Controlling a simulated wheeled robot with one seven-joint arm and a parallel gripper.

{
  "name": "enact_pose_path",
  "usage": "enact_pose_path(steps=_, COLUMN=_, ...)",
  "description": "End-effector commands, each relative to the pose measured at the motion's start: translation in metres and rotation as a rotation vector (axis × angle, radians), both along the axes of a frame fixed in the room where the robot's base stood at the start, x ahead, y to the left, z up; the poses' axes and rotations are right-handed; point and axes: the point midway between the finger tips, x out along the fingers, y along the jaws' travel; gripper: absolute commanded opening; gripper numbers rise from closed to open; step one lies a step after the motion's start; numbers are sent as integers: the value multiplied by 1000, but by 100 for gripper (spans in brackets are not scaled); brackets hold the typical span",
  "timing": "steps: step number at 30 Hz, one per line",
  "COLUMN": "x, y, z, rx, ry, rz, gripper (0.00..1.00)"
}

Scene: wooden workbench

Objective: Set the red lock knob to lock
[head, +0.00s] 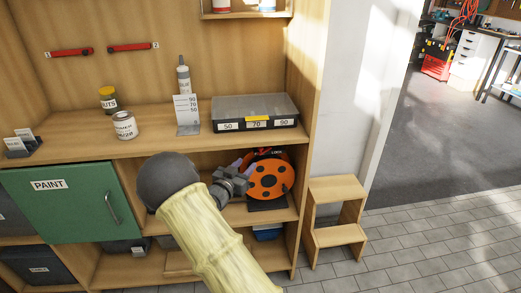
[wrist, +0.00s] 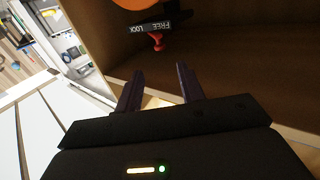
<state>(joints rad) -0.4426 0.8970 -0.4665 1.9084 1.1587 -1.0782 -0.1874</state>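The red lock knob (wrist: 157,41) shows in the wrist view, just beyond my fingertips and at the edge of a dark plate (wrist: 150,27) marked FREE and LOCK, whose text is upside down there. I cannot tell which word the knob is set to. An orange disc (wrist: 135,4) is cut off at the top of that view. In the head view the orange disc (head: 268,180) with dark holes stands in the shelf opening under the bench top. My gripper (wrist: 160,68) is open and empty, apart from the knob. In the head view my gripper (head: 244,165) is beside the disc.
The bench top above carries a clear-lidded case (head: 254,107), a tube on a numbered stand (head: 187,115), a white can (head: 125,126) and a yellow-lidded jar (head: 108,99). A green PAINT door (head: 75,205) is left. A step stool (head: 337,205) stands right.

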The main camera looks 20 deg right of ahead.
Motion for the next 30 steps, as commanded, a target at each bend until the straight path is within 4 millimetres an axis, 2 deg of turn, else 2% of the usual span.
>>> enact_pose_path(steps=1, x=5, y=-9, z=0, rx=-1, ry=-1, rz=-3, gripper=39)
enact_pose_path(steps=18, x=66, y=-85, z=0, rx=-1, ry=0, rz=-2, gripper=39)
enact_pose_path(steps=23, x=74, y=-94, z=0, rx=0, ry=0, rz=0, gripper=39)
enact_pose_path(steps=30, x=75, y=-95, z=0, rx=-1, ry=1, rz=0, gripper=39)
